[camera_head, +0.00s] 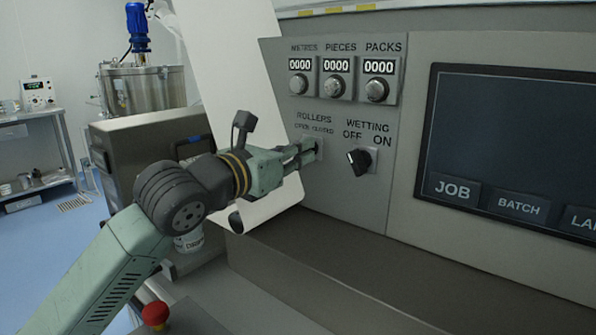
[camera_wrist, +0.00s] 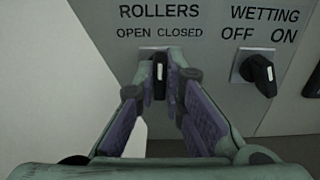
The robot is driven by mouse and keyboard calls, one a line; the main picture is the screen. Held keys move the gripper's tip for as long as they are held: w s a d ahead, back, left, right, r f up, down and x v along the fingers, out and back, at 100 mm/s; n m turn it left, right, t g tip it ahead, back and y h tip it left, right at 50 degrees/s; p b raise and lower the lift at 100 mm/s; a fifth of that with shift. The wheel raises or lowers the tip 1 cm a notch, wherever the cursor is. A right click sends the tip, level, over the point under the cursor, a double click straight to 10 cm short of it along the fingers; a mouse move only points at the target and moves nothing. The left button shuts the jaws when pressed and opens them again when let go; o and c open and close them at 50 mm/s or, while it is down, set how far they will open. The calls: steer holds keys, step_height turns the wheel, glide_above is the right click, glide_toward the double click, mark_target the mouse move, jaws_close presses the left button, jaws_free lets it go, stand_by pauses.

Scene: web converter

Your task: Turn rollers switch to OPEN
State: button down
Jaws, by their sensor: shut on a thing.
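The rollers switch (camera_wrist: 159,82) is a black knob with a white mark, below the OPEN and CLOSED labels in the wrist view. It looks roughly upright, its mark facing up between the two labels. My gripper (camera_wrist: 160,72) is shut on it, one finger on each side. In the head view, my gripper (camera_head: 310,150) reaches the panel from the left, and its fingers hide most of the switch.
Counter dials (camera_head: 336,86) sit above. A screen (camera_head: 510,150) is at right. A white sheet (camera_head: 235,95) hangs behind my wrist. A ledge (camera_head: 330,262) runs below the panel.

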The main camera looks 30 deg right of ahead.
steer(key=shift+w+f+n+b, duration=0.1)
steer(key=shift+n+b, duration=2.55)
steer(key=shift+n, duration=0.25)
steer(key=c, duration=1.7)
jaws_free()
steer(key=v, duration=1.2)
